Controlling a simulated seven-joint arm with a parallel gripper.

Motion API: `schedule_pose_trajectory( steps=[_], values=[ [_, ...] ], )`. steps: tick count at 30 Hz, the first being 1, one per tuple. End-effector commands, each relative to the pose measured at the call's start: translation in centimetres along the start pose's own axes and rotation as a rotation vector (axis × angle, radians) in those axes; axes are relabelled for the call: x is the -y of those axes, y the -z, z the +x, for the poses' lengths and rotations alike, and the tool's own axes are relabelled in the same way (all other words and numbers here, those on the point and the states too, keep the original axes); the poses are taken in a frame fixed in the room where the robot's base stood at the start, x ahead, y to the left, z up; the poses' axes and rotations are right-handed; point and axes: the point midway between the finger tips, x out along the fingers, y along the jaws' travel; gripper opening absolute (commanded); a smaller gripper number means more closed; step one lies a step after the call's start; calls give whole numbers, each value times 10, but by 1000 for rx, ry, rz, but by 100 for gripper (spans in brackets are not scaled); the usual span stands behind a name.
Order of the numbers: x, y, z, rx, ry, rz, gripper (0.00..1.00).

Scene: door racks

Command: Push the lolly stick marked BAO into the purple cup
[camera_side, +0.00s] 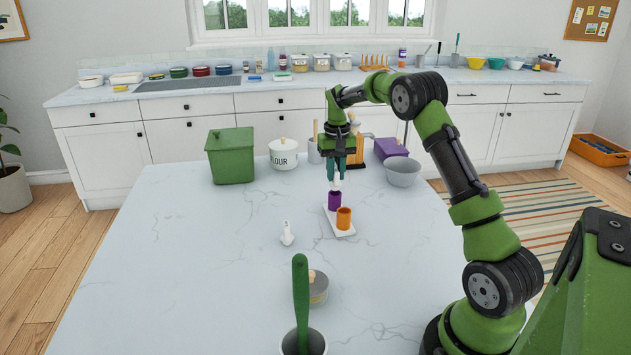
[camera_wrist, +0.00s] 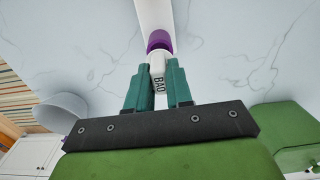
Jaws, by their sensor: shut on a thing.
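My gripper (camera_side: 336,178) is shut on the white lolly stick (camera_side: 336,186), above the purple cup. In the wrist view the black letters BAO show on the stick (camera_wrist: 158,80) between the green fingertips of my gripper (camera_wrist: 158,88). The purple cup (camera_side: 334,202) stands on a white tray (camera_side: 338,231) behind an orange cup (camera_side: 344,219). In the wrist view the purple cup (camera_wrist: 159,41) lies just beyond the stick's end, in line with it. I cannot tell whether the stick's lower end is inside the rim.
A small white object (camera_side: 287,234) is left of the tray. A green bin (camera_side: 231,157), a FLOUR jar (camera_side: 284,155) and a grey bowl (camera_side: 402,172) stand behind. A grey round tin (camera_side: 318,290) and a green-handled item (camera_side: 301,300) are in front. The left tabletop is clear.

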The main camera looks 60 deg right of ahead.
Motion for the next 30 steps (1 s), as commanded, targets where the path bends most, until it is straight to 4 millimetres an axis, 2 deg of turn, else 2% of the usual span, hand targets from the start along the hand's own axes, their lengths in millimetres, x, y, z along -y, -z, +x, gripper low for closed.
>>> schedule_pose_trajectory(
  steps=[20, 30],
  values=[
    [0, 0, 0, 0, 0, 0, 0],
    [0, 0, 6, 1, 0, 0, 0]
  ],
)
